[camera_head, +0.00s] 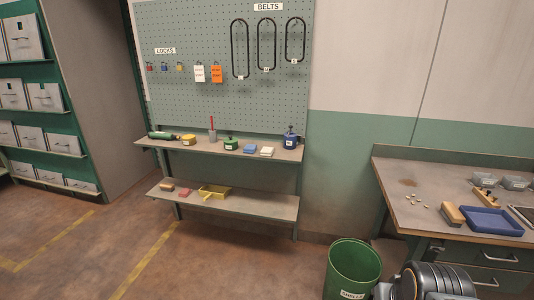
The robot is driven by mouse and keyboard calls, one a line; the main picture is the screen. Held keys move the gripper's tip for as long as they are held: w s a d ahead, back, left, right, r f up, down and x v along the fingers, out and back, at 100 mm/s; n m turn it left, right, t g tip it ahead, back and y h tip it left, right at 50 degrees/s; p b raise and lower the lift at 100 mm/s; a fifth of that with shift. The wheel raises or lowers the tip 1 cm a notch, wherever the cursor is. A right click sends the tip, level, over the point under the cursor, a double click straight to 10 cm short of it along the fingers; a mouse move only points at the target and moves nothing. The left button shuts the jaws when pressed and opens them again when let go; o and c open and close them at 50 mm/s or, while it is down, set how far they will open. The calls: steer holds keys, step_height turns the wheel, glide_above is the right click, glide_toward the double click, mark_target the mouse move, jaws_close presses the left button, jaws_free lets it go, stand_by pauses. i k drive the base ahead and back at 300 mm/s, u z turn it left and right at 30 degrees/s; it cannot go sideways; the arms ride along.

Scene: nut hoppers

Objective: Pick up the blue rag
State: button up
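A small blue folded cloth, which looks like the blue rag (250,149), lies on the upper shelf (179,147) below the pegboard. A cream folded cloth (266,151) lies just to its right, and a green can (231,144) stands to its left. Part of my arm shows at the bottom right edge, far from the shelf. My gripper's fingers are not in view.
The upper shelf also holds a blue can (291,141) and a yellow tin (189,140). A lower shelf (260,205) holds a yellow tray (215,192). A green bin (353,268) and a workbench (400,175) stand at the right. The floor before the shelves is clear.

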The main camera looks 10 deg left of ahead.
mark_target(249, 149)
steer(key=u, duration=0.95)
steer(key=i, duration=3.05)
